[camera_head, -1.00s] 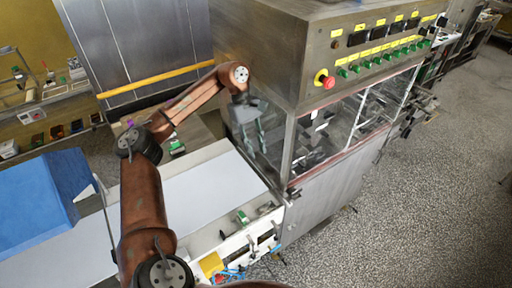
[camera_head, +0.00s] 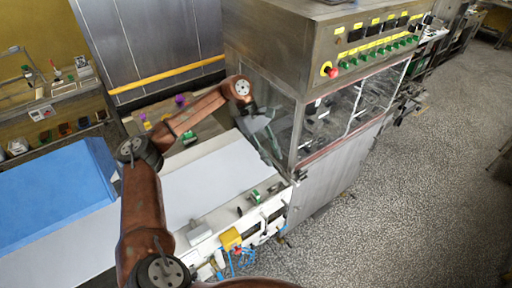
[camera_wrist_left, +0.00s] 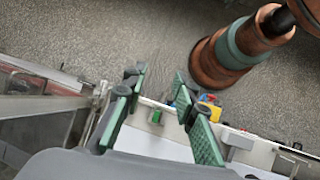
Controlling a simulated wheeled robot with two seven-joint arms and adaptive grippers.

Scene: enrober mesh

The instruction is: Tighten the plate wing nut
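My left gripper (camera_head: 278,170) is at the open front corner of the steel enrober machine (camera_head: 262,45), above the end of the white conveyor belt (camera_head: 210,182). In the left wrist view its two green-padded fingers (camera_wrist_left: 157,80) stand apart with nothing visible between them. A small metal fitting (camera_wrist_left: 101,92) on the machine's edge shows just left of the fingers; I cannot tell whether it is the plate wing nut. No wing nut is clearly recognisable in the head view. My right gripper is not in view.
A green switch (camera_head: 255,195) and a yellow box (camera_head: 230,238) with cables sit along the belt's near side. A blue cover (camera_head: 50,195) stands over the belt at left. A red emergency button (camera_head: 333,72) is on the machine's front.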

